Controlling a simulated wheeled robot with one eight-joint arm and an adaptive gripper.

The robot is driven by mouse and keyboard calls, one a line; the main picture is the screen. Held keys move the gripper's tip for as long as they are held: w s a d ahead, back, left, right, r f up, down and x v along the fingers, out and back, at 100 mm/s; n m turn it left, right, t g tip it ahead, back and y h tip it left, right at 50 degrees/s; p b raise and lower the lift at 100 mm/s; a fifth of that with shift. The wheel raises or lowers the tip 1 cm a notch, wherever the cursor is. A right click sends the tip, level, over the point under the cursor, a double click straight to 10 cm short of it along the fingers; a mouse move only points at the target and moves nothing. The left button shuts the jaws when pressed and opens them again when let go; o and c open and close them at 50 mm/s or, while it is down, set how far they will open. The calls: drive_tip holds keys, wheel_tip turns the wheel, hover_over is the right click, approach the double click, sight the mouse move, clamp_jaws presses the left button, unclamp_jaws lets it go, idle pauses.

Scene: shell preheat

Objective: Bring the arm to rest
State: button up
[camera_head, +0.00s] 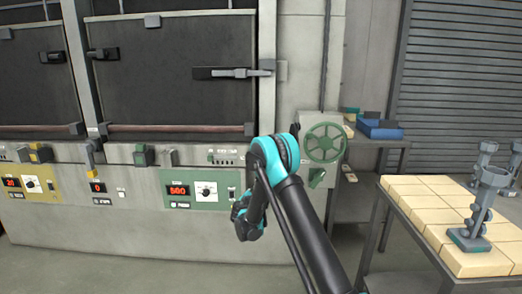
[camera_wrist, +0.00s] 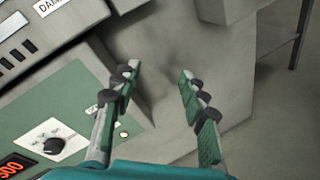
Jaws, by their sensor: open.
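My arm (camera_head: 308,222) reaches up from the bottom of the head view, bends at a teal joint and drops down on the left side. My gripper (camera_wrist: 160,82) is open and empty in the wrist view, its two fingers well apart. In the head view it hangs in front of the furnace's lower wall, just right of the green control panel (camera_head: 203,189). The panel also shows in the wrist view (camera_wrist: 88,100), left of and behind the left finger, with a dial and a red display. I cannot tell whether a finger touches the panel.
Furnace doors (camera_head: 170,70) stand behind, with a latch handle (camera_head: 232,73). A green handwheel (camera_head: 324,142) is right of my arm. At right, a table of pale bricks (camera_head: 420,200) bears grey stands (camera_head: 480,215). A blue box (camera_head: 380,129) lies on a back table. Floor shows at lower left.

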drive_tip(key=s+d+r+m+g, duration=0.35)
drive_tip(key=s+d+m, duration=0.35)
drive_tip(key=s+d, duration=0.35)
drive_tip(key=s+d+r+m+g, duration=0.3)
drive_tip(key=s+d+r+m, duration=0.3)
drive_tip(key=s+d, duration=0.45)
drive_tip(key=s+f+m+g+y, duration=0.2)
drive_tip(key=s+m, duration=0.4)
drive_tip(key=s, duration=1)
drive_tip(key=s+f+m+g+y, duration=0.2)
drive_tip(key=s+f+m, duration=0.2)
drive_tip(key=s, duration=1.2)
drive_tip(key=shift+f+m+g+y, duration=0.35)
drive_tip(key=shift+f+m+y, duration=0.05)
drive_tip(key=shift+m, duration=0.8)
